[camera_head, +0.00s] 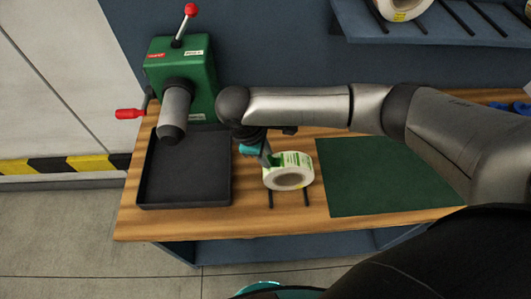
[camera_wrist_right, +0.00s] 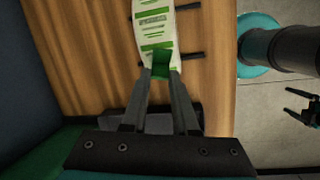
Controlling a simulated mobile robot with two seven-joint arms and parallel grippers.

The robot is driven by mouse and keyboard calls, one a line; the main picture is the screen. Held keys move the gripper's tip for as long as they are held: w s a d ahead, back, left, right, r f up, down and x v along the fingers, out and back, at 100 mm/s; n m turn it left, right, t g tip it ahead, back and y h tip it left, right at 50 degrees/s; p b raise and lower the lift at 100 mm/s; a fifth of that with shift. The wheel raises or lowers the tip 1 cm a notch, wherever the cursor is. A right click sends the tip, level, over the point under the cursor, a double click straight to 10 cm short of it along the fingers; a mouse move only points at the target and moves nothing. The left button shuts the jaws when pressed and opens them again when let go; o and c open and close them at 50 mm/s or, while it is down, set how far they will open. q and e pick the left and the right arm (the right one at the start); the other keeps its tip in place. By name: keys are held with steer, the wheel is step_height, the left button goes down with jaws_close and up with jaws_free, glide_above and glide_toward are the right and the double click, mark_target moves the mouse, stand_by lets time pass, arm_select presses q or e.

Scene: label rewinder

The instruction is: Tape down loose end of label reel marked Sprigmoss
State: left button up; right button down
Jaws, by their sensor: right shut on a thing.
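A white label reel (camera_head: 288,178) with green print stands on two thin dark rails on the wooden bench; its name is too small to read. Its printed label face (camera_wrist_right: 153,28) shows at the top of the right wrist view. My right gripper (camera_wrist_right: 161,73) is shut on a small green piece (camera_wrist_right: 161,62), which looks like tape, at the reel's outer surface. I cannot tell whether the piece is stuck to the reel. In the head view my right gripper (camera_head: 266,157) is at the reel's upper left. My left gripper (camera_wrist_right: 298,103) is small in the wrist view, its fingers apart and empty.
A black tray (camera_head: 185,195) lies left of the reel, below a green machine (camera_head: 182,70) with a grey spindle and red-knobbed levers. A dark green mat (camera_head: 375,178) lies clear to the right. A shelf (camera_head: 440,25) holds another reel (camera_head: 402,8). The bench's front edge is close.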

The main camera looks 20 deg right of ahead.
steer(key=shift+s+d+f, duration=0.1)
steer(key=shift+f, duration=0.05)
stand_by(0.6)
steer(key=c, duration=0.6)
jaws_free()
steer(key=p+v, duration=0.2)
steer(key=v, duration=1.3)
steer(key=shift+r, duration=0.2)
steer(key=shift+f, duration=0.1)
